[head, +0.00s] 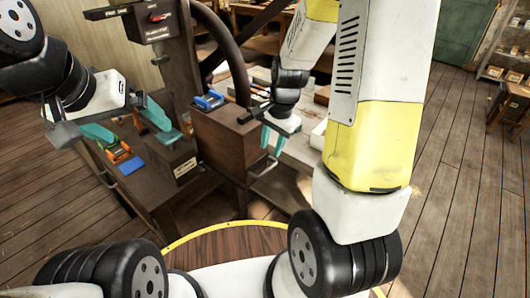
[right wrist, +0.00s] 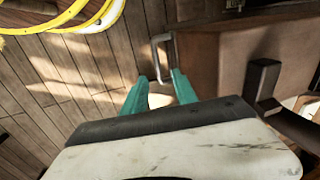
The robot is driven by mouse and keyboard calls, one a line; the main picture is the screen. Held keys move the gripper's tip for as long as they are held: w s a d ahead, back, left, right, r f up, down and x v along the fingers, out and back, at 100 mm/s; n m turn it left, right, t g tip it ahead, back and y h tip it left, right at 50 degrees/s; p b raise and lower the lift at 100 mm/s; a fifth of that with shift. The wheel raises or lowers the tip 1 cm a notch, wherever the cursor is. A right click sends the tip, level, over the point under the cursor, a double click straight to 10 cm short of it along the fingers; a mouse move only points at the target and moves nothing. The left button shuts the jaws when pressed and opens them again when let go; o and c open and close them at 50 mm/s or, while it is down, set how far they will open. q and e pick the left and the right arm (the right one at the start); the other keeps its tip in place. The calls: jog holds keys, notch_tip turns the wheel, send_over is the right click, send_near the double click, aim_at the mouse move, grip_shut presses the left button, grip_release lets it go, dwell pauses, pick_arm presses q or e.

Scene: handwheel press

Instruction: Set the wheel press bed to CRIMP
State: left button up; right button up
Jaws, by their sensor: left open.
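The press (head: 178,75) stands at the upper left of the head view, with a dark handwheel (head: 238,68) curving behind a brown box-shaped body (head: 225,142). A small label plate (head: 185,167) sits on a dark block in front; I cannot read its lettering. No CRIMP mark is legible. My left gripper (head: 128,126) is open and empty, its teal fingers spread left of the press, above the bench. My right gripper (head: 271,140) is just right of the brown body. In the right wrist view its fingers (right wrist: 160,78) are apart, pointing at a grey metal handle (right wrist: 162,56); contact is unclear.
An orange tool (head: 117,151) and a blue pad (head: 131,166) lie on the bench at left. A blue item (head: 209,101) rests on the brown body. A black lever-like part (right wrist: 263,83) stands right of my right gripper. The wooden floor at right is clear.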

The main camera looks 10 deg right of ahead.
aim_at(268, 168)
jog(key=shift+m, duration=0.3)
jog(key=f, duration=0.6)
jog(key=w+f, duration=0.1)
jog(key=f, duration=0.2)
jog(key=shift+a, duration=0.35)
grip_shut()
dwell(0.7)
